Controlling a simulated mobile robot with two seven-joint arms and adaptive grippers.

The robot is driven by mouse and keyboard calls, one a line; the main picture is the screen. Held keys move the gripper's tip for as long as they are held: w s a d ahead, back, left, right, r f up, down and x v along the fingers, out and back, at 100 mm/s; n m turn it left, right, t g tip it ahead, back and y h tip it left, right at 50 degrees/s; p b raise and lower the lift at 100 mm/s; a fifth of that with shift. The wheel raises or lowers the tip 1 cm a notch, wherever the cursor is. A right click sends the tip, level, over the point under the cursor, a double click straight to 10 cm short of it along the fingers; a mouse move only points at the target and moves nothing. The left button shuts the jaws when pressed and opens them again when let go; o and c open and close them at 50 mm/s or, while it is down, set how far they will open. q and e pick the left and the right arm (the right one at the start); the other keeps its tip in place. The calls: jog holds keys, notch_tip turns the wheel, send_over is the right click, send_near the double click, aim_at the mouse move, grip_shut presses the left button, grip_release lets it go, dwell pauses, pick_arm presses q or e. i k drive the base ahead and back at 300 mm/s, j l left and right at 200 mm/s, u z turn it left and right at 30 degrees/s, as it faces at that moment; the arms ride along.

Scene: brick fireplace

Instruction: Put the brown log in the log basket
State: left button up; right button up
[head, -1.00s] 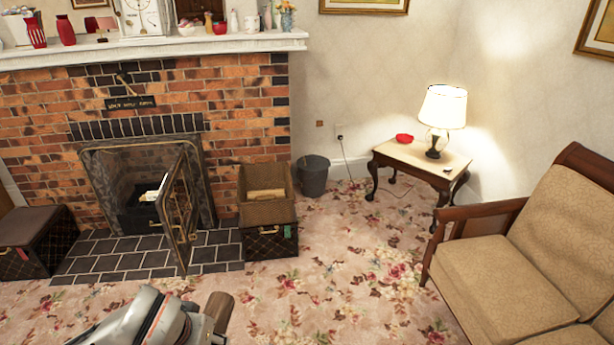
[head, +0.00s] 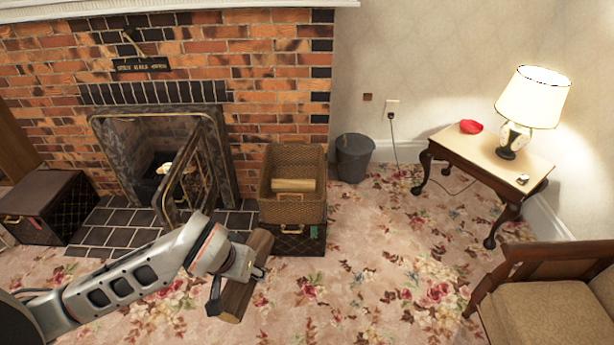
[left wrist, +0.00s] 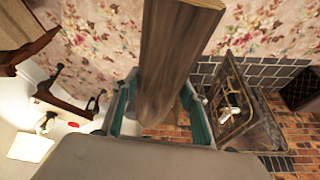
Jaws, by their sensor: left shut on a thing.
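The brown log (head: 243,283) is held in my left gripper (head: 240,282) above the carpet, in front of the hearth. In the left wrist view the log (left wrist: 172,60) runs between the two teal-edged fingers of my left gripper (left wrist: 160,122), which is shut on it. The wicker log basket (head: 292,208) stands behind and to the right of the log in the head view, on a dark patterned case. A lighter log (head: 294,185) lies inside the basket. The held log is apart from the basket. My right gripper is not in view.
The open metal fireplace door (head: 188,182) stands left of the basket. A dark case (head: 50,205) is at the far left. A grey bin (head: 354,158) is right of the basket. A side table (head: 490,163) with a lamp and a sofa (head: 545,310) are at right. Carpet between is clear.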

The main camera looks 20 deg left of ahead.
aim_at(294, 175)
jog(key=i+l, duration=0.1)
jog(key=i, duration=1.15)
jog(key=i+l+u, duration=0.3)
jog(key=i+l, duration=0.25)
jog(key=i, duration=0.15)
jog(key=i+l+u, duration=0.3)
jog(key=i+l, duration=0.45)
jog(key=i, duration=0.3)
